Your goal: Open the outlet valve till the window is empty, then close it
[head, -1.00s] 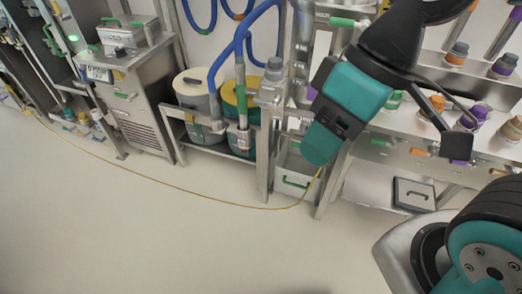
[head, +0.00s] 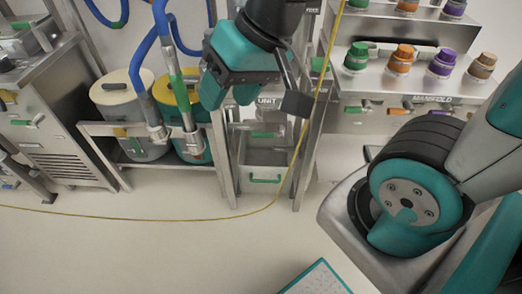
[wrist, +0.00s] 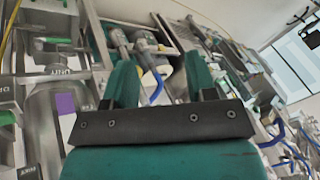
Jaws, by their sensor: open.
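My gripper (head: 230,94) is open and empty, its teal fingers pointing down in front of the narrow metal unit stand in the head view. In the wrist view the two teal fingers of my gripper (wrist: 160,66) stand apart with nothing between them. Below my gripper, a metal bin (head: 264,160) with a green handle (head: 265,180) sits low in the stand. A label reading UNIT (head: 268,101) shows just right of the fingers. I cannot make out the outlet valve or the window for sure; my gripper covers part of the stand.
Two drums, one white-lidded (head: 117,98) and one yellow-lidded (head: 181,90), stand left with blue hoses (head: 141,62) above. A manifold shelf (head: 400,85) with coloured caps is right. A yellow cable (head: 130,217) crosses the floor. The floor in front is mostly clear.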

